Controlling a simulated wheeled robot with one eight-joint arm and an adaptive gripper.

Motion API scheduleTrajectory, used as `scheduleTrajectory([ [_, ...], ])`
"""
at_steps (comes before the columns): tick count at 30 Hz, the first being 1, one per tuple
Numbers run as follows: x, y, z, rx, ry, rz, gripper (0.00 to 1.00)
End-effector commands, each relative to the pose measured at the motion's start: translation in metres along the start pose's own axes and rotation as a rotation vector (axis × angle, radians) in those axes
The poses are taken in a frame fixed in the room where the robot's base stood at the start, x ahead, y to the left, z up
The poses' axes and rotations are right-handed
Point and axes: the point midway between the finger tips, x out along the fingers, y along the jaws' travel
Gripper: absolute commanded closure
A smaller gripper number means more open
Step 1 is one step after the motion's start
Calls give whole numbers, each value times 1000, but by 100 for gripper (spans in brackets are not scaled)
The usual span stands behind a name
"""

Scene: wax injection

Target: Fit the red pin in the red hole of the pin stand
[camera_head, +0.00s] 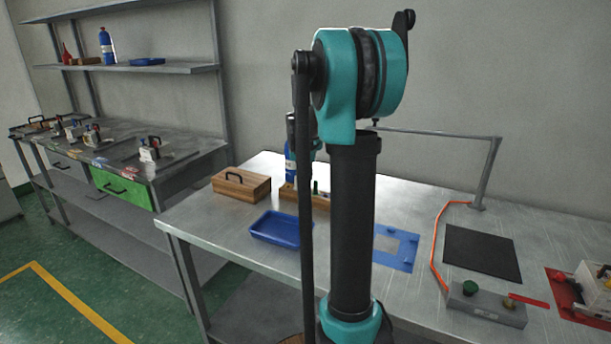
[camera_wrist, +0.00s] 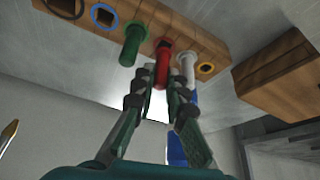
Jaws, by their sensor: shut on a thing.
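The pin stand is a wooden bar (camera_wrist: 205,48) across the top of the wrist view. It also shows in the head view (camera_head: 320,199), partly behind my arm. My gripper (camera_wrist: 164,88) is shut on the red pin (camera_wrist: 162,66), which points toward the stand. The pin's far end meets a dark spot with red around it on the bar. I cannot tell whether it is inside the red hole or just over it. A green pin (camera_wrist: 132,46) and a white pin (camera_wrist: 186,65) stand on either side.
A wooden box (camera_head: 241,186), a blue tray (camera_head: 281,228) and a blue bottle (camera_head: 290,172) are close to the stand. Bare table lies between the tray and the front edge.

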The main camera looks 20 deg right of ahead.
Motion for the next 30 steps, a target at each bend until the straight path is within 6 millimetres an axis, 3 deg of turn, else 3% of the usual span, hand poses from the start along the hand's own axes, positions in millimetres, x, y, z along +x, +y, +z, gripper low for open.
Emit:
scheduleTrajectory([
  [17, 12, 0, 5, 0, 0, 0, 100],
  [18, 12, 0, 6, 0, 0, 0, 85],
  [23, 12, 0, 5, 0, 0, 0, 65],
  [30, 12, 0, 5, 0, 0, 0, 63],
])
